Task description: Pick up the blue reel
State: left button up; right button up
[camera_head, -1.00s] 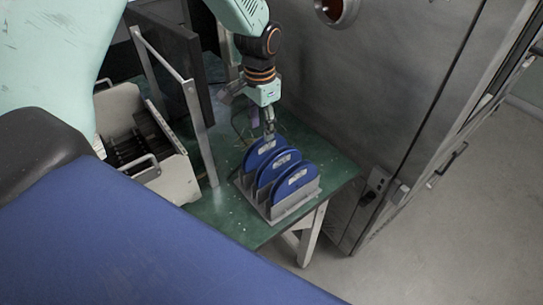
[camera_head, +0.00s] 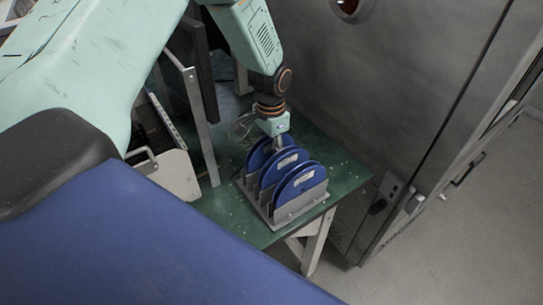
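Several blue reels stand upright side by side in a grey slotted rack on a green table. The front reel (camera_head: 300,183) and the middle reel (camera_head: 284,163) show pale labels. The rear reel (camera_head: 260,152) is partly covered by the others and by my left gripper. The rack (camera_head: 300,207) sits near the table's right front edge. My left gripper (camera_head: 281,143) points down at the top of the rear reel, touching or very close to it. Its fingers are small and partly hidden, so I cannot tell whether they are open or shut. My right gripper is out of view.
A large grey metal cabinet (camera_head: 380,80) rises behind and to the right.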

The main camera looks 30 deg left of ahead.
pick_arm(q)
jog(key=shift+f, duration=0.35)
jog(key=shift+a, duration=0.1)
jog(key=shift+w+f, duration=0.1)
jog(key=c, duration=0.6)
grip_shut()
